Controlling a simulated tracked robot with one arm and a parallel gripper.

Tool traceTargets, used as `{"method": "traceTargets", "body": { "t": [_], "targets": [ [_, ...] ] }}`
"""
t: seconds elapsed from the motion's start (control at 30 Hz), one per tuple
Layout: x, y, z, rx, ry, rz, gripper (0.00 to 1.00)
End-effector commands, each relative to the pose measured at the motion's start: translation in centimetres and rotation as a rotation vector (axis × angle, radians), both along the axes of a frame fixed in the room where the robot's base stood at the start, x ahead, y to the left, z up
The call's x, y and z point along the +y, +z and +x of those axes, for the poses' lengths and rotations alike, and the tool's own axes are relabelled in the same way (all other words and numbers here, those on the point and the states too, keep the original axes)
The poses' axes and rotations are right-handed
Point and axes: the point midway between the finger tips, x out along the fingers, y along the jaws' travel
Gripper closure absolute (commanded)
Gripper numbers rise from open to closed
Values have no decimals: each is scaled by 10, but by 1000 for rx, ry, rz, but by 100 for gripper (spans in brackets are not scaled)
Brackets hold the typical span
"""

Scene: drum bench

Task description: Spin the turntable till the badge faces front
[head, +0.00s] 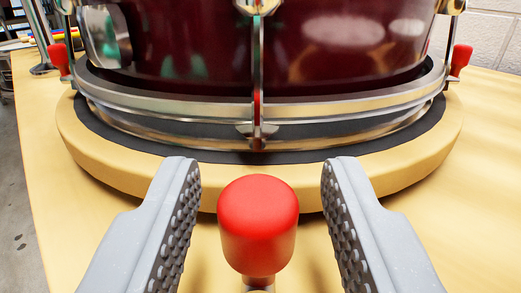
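A round wooden turntable (95,152) with a dark mat on top stands on the bench. A dark red drum (200,45) with a chrome hoop (170,114) sits on it. No badge shows on the part of the drum in view; its upper part is cut off. A red knob (258,222) on a metal stem stands in front of the turntable's near edge. My gripper (260,172) is open, with one grey studded finger on each side of the knob and a gap on both sides.
Two more red knobs show at the far left (59,62) and far right (460,60) of the turntable. The wooden bench top (485,170) is clear at right. A pale block wall (490,40) stands behind at right. Small items lie at the back left.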

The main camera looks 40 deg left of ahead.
Motion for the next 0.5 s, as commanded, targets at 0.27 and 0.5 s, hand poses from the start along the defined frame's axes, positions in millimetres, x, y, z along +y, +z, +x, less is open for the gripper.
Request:
{"method": "traceTargets", "body": {
  "t": [0.27,0.5],
  "targets": [
    [4,0,4,1,0,1,61],
    [4,0,4,1,0,1,83]
  ]
}}
